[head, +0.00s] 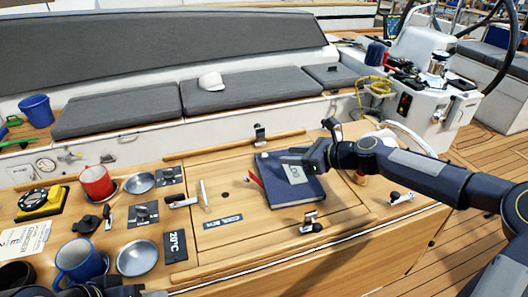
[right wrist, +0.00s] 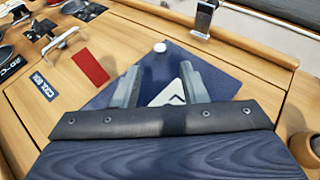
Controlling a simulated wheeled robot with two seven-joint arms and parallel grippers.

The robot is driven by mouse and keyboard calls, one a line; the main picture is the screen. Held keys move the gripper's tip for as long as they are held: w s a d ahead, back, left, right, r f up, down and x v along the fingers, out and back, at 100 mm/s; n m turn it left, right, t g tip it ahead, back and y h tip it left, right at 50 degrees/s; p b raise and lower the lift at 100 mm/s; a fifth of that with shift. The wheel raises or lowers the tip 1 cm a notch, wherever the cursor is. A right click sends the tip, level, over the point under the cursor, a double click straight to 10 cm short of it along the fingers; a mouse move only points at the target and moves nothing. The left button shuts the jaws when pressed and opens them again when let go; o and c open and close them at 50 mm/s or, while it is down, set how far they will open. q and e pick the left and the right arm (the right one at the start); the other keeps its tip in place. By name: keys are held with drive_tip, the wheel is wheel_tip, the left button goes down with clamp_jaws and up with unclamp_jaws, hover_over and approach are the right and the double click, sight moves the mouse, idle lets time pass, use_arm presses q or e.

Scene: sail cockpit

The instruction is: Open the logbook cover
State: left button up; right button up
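The logbook (head: 302,193) is a dark blue book with a pale label, lying flat on the wooden table, its cover apparently closed. In the right wrist view the blue cover (right wrist: 226,79) shows beyond and between my fingers, with part of a white emblem. A red strip (right wrist: 90,67) sticks out at its left side. My right gripper (head: 284,156) is over the book's far part; in the right wrist view its two fingers (right wrist: 160,72) are apart with nothing between them. I cannot tell whether they touch the cover. Only a dark bit of my left gripper (head: 125,291) shows at the bottom edge.
A red mug (head: 96,182), metal bowls (head: 137,256), a blue mug (head: 78,260) and a 20°C display (head: 175,246) stand left of the book. Latches (head: 311,222) sit around the hatch. Cushioned benches (head: 245,92) lie behind. The wood just left of the book is mostly clear.

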sight(265, 155)
drive_tip(key=p+x, duration=0.1)
drive_tip(key=x, duration=0.6)
drive_tip(key=shift+w+a, duration=0.2)
drive_tip(key=shift+a, duration=0.05)
clamp_jaws()
